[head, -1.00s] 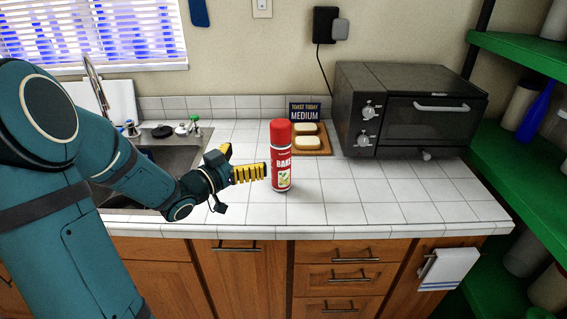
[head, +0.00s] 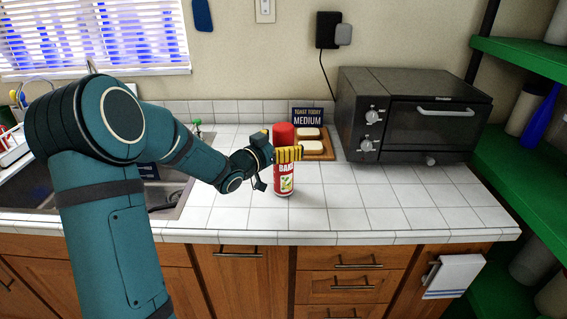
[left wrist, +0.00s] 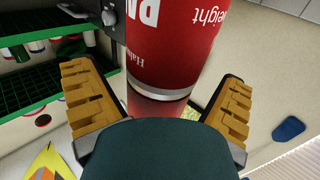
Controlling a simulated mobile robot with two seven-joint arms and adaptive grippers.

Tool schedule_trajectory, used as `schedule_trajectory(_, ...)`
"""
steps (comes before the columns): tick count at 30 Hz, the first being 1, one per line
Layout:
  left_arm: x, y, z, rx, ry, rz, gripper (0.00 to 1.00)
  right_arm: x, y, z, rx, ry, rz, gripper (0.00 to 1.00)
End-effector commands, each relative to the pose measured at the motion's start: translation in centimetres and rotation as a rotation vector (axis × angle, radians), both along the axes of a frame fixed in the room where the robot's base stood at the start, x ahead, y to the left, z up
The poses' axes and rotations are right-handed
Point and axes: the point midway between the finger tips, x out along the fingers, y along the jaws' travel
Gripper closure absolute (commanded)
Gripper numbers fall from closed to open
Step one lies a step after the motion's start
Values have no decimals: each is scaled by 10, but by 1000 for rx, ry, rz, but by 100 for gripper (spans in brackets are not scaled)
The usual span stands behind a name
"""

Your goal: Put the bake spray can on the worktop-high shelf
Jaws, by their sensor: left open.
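The bake spray can (head: 284,181), red with a white label, stands upright on the white tiled worktop. My left gripper (head: 286,151) is at its upper part, with one yellow-padded finger crossing in front of it. In the left wrist view the can (left wrist: 170,45) is between the two open fingers (left wrist: 160,100), with a visible gap at least on the right side. The green shelf at about worktop height (head: 510,190) is at the right, beyond the toaster oven. My right gripper is not in view.
A black toaster oven (head: 410,115) stands at the back right. Behind the can are a board with bread (head: 318,152) and a dark toast sign (head: 307,116). The sink (head: 170,190) is at left. Bottles, one blue (head: 540,115), stand on the green shelf. The worktop's front right is clear.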

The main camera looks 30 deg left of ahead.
Motion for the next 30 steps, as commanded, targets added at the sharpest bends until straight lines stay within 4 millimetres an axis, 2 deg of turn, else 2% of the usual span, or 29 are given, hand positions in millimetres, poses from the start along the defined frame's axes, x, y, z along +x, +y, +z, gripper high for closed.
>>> schedule_trajectory(6, 1, 0, 0, 0, 0, 1, 3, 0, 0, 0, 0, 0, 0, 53)
schedule_trajectory(7, 1, 0, 0, 0, 0, 1, 6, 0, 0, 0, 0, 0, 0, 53)
schedule_trajectory(11, 1, 0, 0, 0, -1, 1, 52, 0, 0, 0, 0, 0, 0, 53)
schedule_trajectory(12, 1, 0, 0, 0, -1, 1, 66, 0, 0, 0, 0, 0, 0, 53)
schedule_trajectory(14, 1, 0, 0, 0, -1, 1, 84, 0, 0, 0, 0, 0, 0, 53)
schedule_trajectory(24, 1, 0, 3, 0, -3, 0, 84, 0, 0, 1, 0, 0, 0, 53)
schedule_trajectory(26, 1, 0, 8, 1, -4, 0, 84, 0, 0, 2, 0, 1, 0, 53)
schedule_trajectory(30, 1, 0, 32, 3, -7, 1, 84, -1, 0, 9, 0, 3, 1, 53)
